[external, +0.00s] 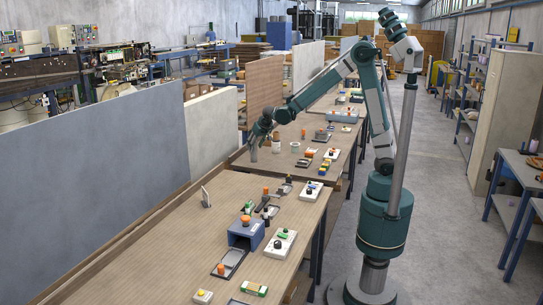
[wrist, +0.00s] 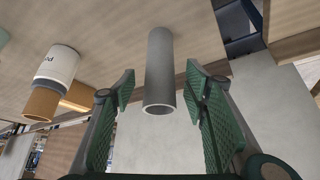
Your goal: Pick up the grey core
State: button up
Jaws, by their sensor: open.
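The grey core (wrist: 159,70) is a plain hollow cylinder standing on the wooden table (wrist: 105,30). In the wrist view it lies between the two green fingers of my gripper (wrist: 160,92), with its open end facing the camera. A gap shows on both sides of it, so the fingers are not touching it. In the external view the core (external: 254,152) is small, just below my gripper (external: 259,132) at the left edge of the farther table. My gripper is open and empty.
A white and brown roll (wrist: 56,70) stands left of the core in the wrist view. A blue-framed fixture (wrist: 240,27) is at the upper right. Low partition panels (external: 215,128) border the tables. The near table (external: 150,240) holds several small devices.

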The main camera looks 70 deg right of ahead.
aim_at(254, 149)
jog(key=shift+b+x, duration=0.5)
jog(key=shift+x, duration=1.35)
jog(key=shift+c, duration=0.7)
jog(key=c, duration=0.8)
